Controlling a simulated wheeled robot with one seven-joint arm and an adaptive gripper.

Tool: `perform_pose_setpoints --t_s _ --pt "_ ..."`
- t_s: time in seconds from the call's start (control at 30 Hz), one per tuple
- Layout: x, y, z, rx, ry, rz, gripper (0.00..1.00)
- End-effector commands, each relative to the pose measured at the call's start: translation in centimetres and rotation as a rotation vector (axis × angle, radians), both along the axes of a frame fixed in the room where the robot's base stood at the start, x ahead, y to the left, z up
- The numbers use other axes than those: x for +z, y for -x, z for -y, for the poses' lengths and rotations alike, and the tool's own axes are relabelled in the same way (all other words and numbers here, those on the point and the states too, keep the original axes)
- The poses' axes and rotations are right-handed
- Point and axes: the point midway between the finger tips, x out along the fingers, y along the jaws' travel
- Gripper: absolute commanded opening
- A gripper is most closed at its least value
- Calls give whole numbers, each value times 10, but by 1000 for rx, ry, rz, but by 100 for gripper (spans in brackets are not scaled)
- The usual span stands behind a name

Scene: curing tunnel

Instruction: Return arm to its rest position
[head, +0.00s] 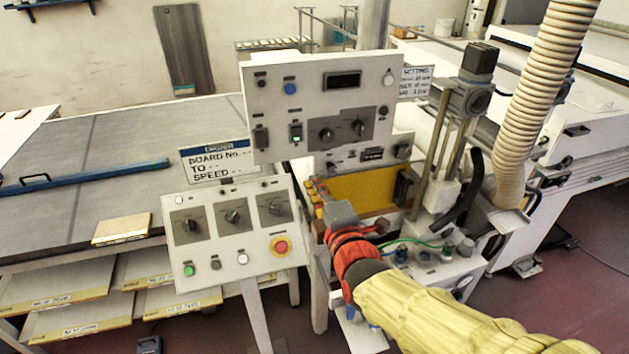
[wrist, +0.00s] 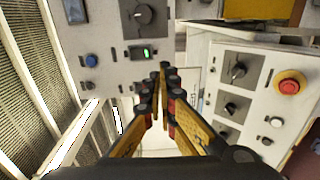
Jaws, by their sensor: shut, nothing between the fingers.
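My arm (head: 430,300) reaches in from the lower right of the head view, in a yellow sleeve with a red wrist section (head: 352,247). My gripper (head: 312,186) is at its end, in front of the machine and just right of the lower control panel (head: 238,240). In the wrist view my gripper's (wrist: 166,70) two yellow and black fingers converge to a point with nothing between them. It is shut and empty. The fingertips overlap the upper control panel (wrist: 110,45) in that view; I cannot tell the gap. The lower panel's red emergency stop (wrist: 291,87) shows at right.
The upper panel (head: 290,82) stands behind my gripper. A post with a motor (head: 478,62) and a ribbed hose (head: 540,80) rise at the right. A conveyor table (head: 110,135) with a blue bar (head: 85,175) fills the left. Open floor (head: 570,290) shows at lower right.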

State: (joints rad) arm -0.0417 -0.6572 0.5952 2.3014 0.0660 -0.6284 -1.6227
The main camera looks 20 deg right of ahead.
Motion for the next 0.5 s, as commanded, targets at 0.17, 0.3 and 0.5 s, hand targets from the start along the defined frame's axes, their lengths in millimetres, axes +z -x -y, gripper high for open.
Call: perform_pose_setpoints --t_s 0.17,0.3,0.5 --pt "0 0 0 0 0 0 0" --pt "0 0 0 0 -2 0 0" --pt "-17 1 -1 -7 -150 -64 0"
